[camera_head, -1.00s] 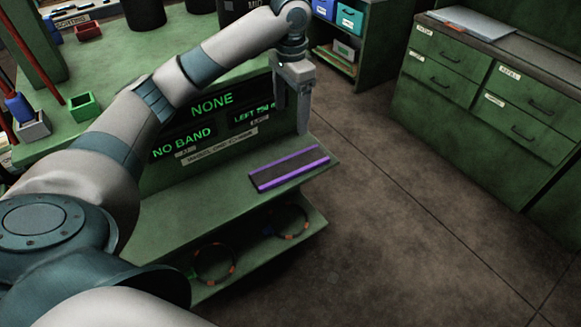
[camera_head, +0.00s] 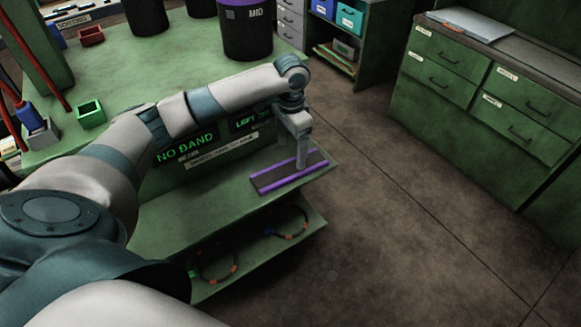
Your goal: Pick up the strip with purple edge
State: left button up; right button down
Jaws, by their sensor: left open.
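The strip with purple edges (camera_head: 277,181) lies flat on the green shelf (camera_head: 190,212), near its right end. It is dark in the middle with purple along its long sides. My left gripper (camera_head: 301,163) points down over the right part of the strip, its fingers hiding some of it. It is open and holds nothing. I cannot tell whether the fingertips touch the strip. My right gripper is not in view.
A panel with green lettering (camera_head: 186,156) stands behind the shelf. A dark bin (camera_head: 247,35) stands on the green bench top. Green drawers (camera_head: 480,90) are at the right; the floor (camera_head: 400,220) between is clear.

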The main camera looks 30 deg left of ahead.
aim_at(290, 173)
pick_arm(q)
jog(key=shift+f, duration=0.5)
jog(key=shift+s+f+p, duration=0.15)
jog(key=shift+f+p, duration=0.3)
jog(key=shift+p, duration=0.05)
jog(key=f, duration=0.1)
jog(key=f+p, duration=0.2)
jog(key=shift+s+d+f, duration=0.15)
jog(key=shift+s+f, duration=0.1)
jog(key=shift+f, duration=0.45)
jog(key=c, duration=1.2)
